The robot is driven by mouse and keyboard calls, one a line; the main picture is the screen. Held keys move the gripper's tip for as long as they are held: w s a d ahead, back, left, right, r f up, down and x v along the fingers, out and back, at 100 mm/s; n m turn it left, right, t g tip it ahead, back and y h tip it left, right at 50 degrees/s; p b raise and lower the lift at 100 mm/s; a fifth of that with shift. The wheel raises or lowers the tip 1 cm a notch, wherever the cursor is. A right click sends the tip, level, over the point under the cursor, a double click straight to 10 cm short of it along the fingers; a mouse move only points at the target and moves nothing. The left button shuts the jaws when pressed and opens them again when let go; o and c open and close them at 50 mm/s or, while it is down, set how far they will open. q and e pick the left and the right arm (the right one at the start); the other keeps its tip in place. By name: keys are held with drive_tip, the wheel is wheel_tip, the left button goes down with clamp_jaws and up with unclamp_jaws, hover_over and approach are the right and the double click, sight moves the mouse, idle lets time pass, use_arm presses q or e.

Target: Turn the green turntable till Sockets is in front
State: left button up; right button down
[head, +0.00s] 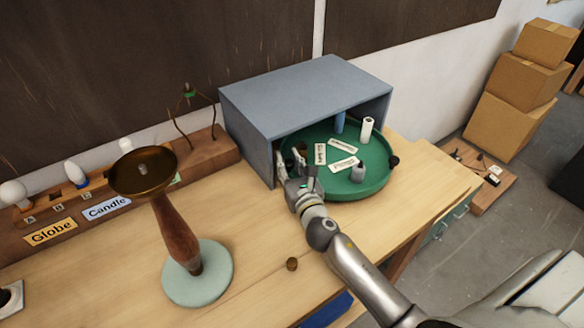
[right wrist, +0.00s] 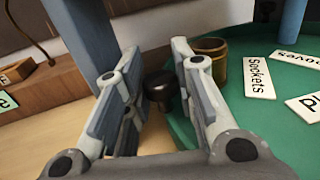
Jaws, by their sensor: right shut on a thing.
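The green turntable (head: 375,184) sits partly inside a grey-blue open-fronted box. White label cards lie on it; one reads "Sockets" (right wrist: 258,77) in the right wrist view, to the right of my right gripper (right wrist: 157,80). That gripper, also in the head view (head: 300,184), is at the turntable's left front edge, shut on a dark knob (right wrist: 162,90) at the rim. A brass cylinder (right wrist: 210,62) stands on the turntable just beyond the knob. Another black knob (head: 394,161) is on the right rim. My left gripper is not in view.
The box (head: 300,90) has a side wall close to my right gripper. A lamp with a brown stem (head: 172,228) and pale round base stands on the bench at left. A small brown knob (head: 292,264) lies on the bench front. Cardboard boxes (head: 512,105) are stacked at right.

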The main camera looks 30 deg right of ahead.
drive_tip(key=c, duration=1.5)
unclamp_jaws()
drive_tip(key=s, duration=0.4)
drive_tip(key=s+a, duration=0.1)
drive_tip(key=s, duration=0.7)
drive_tip(key=shift+a, duration=0.3)
drive_tip(key=shift+w, duration=0.1)
